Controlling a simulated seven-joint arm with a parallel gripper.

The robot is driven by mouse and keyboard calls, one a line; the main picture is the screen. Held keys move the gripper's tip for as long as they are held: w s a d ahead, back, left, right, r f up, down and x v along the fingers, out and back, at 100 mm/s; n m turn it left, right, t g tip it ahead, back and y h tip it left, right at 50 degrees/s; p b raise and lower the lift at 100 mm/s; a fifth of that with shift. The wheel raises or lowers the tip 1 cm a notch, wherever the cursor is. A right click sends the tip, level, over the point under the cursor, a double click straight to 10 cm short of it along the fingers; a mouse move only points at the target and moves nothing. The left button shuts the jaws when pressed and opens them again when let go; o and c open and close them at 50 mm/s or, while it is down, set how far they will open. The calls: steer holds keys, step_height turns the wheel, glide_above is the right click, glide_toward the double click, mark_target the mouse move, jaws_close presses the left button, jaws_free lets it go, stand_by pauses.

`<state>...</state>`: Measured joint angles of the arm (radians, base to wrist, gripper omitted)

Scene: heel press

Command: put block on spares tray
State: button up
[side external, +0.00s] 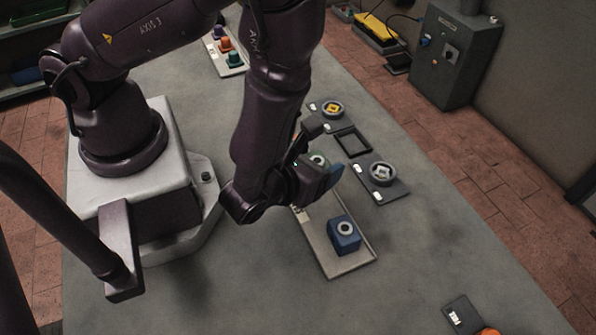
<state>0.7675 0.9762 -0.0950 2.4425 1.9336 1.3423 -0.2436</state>
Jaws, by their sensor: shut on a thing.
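My gripper (322,170) is shut on a small block (317,159) over the far end of a pale tray. Only the block's top shows, greenish with a light ring; the dark fingers hide most of it. I cannot tell whether it touches the tray. The pale tray (351,265) lies on the table below and in front of my gripper. A blue block (344,238) with a light ring on top sits upright at its near end. A label at the tray's left edge is too small to read, so I cannot confirm it is the spares tray.
Dark plates with round fixtures, one yellow-centred (332,108) and one grey-white (382,173), lie right of my gripper, with a black square frame (353,142) between them. Another tray (236,69) at the back holds purple, orange and green pieces. The table's front middle is clear.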

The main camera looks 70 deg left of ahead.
steer(key=shift+w+d+m+h, duration=0.1)
steer(key=shift+w+m+h, duration=0.1)
steer(key=shift+m+h, duration=0.25)
steer(key=shift+f, duration=2.5)
steer(key=shift+f, duration=0.2)
steer(key=o, duration=1.1)
steer(key=v, duration=1.3)
steer(key=shift+f, duration=0.2)
